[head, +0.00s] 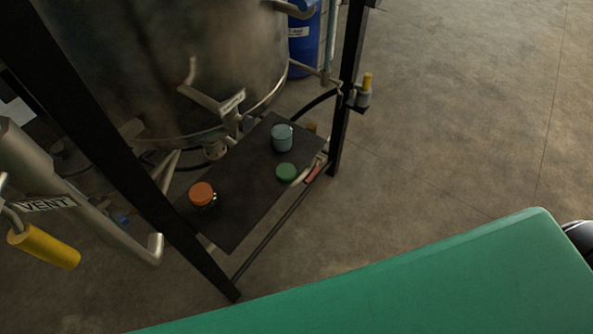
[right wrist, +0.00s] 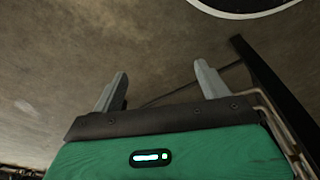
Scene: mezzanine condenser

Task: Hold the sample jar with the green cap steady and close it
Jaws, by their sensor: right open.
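In the head view, an open-looking glass jar (head: 282,138) with a pale blue-grey body stands upright on a dark shelf (head: 240,215). A green cap (head: 286,171) lies on the shelf just in front of it, apart from the jar. My right gripper (right wrist: 160,85) shows in the right wrist view with its two grey fingers spread and nothing between them; it is over the floor, away from the jar. My left gripper is not in view.
A second jar with an orange cap (head: 202,194) stands at the shelf's left end. A black frame post (head: 347,90) rises at the shelf's right. A large metal vessel (head: 190,60) stands behind. A yellow-handled vent pipe (head: 45,248) is at left. Floor at right is clear.

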